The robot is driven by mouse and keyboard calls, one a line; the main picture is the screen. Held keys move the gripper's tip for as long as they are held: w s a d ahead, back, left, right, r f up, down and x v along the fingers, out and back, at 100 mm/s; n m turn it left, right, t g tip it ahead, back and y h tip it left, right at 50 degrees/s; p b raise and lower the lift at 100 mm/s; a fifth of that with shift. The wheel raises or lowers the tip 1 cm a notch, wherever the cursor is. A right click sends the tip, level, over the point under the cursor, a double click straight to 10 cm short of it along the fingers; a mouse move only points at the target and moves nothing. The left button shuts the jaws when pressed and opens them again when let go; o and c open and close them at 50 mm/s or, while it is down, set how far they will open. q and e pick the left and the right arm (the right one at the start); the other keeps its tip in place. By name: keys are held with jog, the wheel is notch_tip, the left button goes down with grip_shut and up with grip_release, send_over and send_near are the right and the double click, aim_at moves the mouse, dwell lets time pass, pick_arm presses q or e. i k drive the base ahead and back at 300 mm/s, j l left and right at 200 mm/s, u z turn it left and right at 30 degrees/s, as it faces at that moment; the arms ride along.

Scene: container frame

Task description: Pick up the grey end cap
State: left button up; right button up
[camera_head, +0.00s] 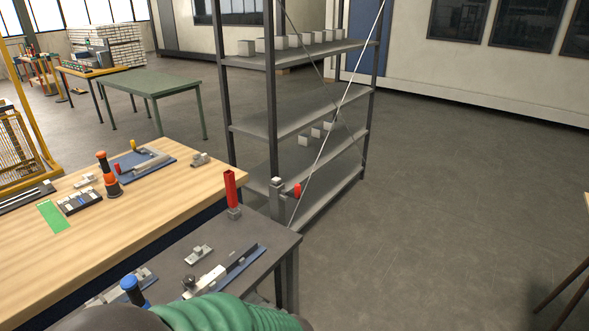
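I cannot tell for sure which part is the grey end cap. A small grey block (234,213) sits at the foot of an upright red bar (230,189) near the back of the dark grey table (185,246). A small grey fitting (200,254) lies flat on that table. Another small grey piece (200,159) lies on the wooden table (150,205). Neither of my grippers is in view. A green ribbed form and a dark rounded form cover the table's front edge at the bottom.
A blue tray with a metal rail (243,266) and a blue-topped post (131,288) are on the dark table. A metal shelf rack (300,112) with grey cubes stands behind it. A green table (150,82) stands farther back.

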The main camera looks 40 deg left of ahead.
aim_at(276, 182)
jog(key=i+u, duration=0.45)
jog(key=i+l+u, duration=0.25)
jog(key=i+u, duration=0.2)
jog(key=i, duration=0.05)
